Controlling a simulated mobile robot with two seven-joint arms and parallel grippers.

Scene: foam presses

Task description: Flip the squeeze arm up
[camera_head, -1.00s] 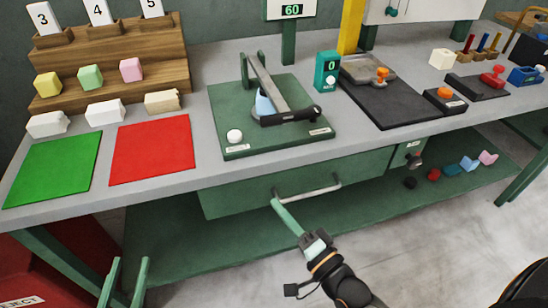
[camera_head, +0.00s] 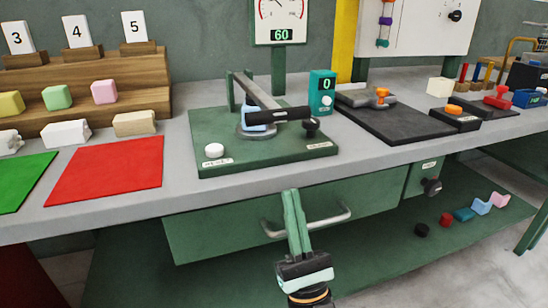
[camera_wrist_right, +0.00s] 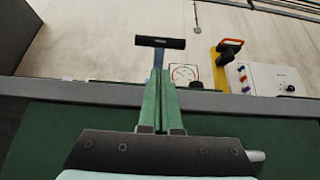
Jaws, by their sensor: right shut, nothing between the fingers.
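The squeeze arm (camera_head: 257,90) is a grey bar hinged between green posts at the back of a green press base (camera_head: 222,166). It slopes down toward the front and ends in a black crossbar handle (camera_head: 278,114). A light blue foam piece (camera_head: 256,119) shows under it, partly hidden. My right gripper (camera_head: 291,193) is shut and empty, fingers pointing up, in front of the bench edge and below the handle, apart from it. The right wrist view shows the shut fingers (camera_wrist_right: 160,75) with the black handle (camera_wrist_right: 160,42) beyond their tips. My left gripper is out of view.
A drawer (camera_head: 220,230) with a bar handle (camera_head: 340,220) lies behind my right gripper. A white knob (camera_head: 214,151) and a black knob (camera_head: 311,124) flank the arm. A teal counter (camera_head: 321,94) stands behind right; a red mat (camera_head: 110,175) lies left.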

